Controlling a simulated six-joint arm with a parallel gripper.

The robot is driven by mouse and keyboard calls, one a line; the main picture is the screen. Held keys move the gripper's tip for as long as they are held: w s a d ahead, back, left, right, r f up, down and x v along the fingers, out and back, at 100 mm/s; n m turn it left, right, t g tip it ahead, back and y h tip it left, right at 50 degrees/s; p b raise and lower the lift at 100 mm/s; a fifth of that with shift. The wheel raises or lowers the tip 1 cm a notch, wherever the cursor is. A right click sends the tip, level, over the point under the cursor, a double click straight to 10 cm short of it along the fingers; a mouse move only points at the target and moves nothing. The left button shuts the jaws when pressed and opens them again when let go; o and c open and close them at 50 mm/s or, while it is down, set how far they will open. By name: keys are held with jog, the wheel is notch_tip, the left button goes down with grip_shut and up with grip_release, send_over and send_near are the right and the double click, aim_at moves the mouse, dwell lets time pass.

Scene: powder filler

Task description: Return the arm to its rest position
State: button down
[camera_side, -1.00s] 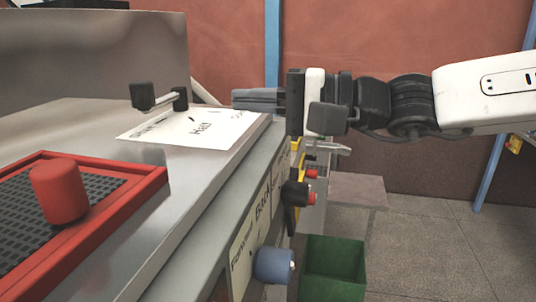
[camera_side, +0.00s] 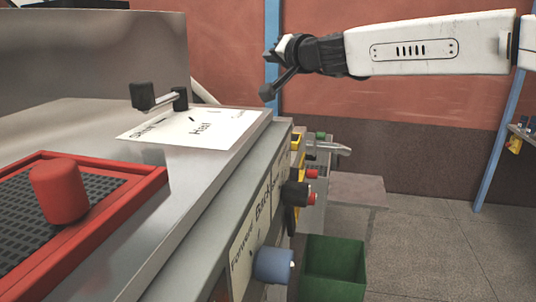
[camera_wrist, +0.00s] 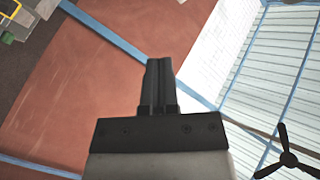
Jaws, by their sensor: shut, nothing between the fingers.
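My arm (camera_side: 430,47) is raised above the right side of the machine in the side view, stretched out to the left from the right edge. Its wrist (camera_side: 310,52) is up in front of the red wall, clear of the machine.
The metal machine carries a black-knobbed lever (camera_side: 160,96) over a white label (camera_side: 205,128), and a red cylinder (camera_side: 60,190) in a red frame. A black knob (camera_side: 296,193) and blue knob (camera_side: 273,265) stick out in front. A green bin (camera_side: 334,268) stands below. Space around the arm is clear.

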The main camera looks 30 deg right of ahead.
jog(key=s+d+f+n+g, duration=0.3)
jog(key=s+f, duration=0.1)
jog(key=f, duration=0.7)
jog(key=s+d+f+n+g, duration=0.2)
jog(key=s+d+f+n, duration=0.15)
jog(key=f, duration=0.65)
jog(key=s+d+f+g, duration=0.2)
jog(key=s+f+g, duration=0.2)
jog(key=s+f, duration=0.5)
jog(key=s+d+f+n+g, duration=0.1)
jog(key=s+d+f+g, duration=0.1)
jog(key=s+f+g, duration=0.3)
jog(key=s+f, duration=0.4)
jog(key=s, duration=0.5)
jog(key=shift+s+d+h, duration=0.3)
jog(key=shift+h, duration=0.1)
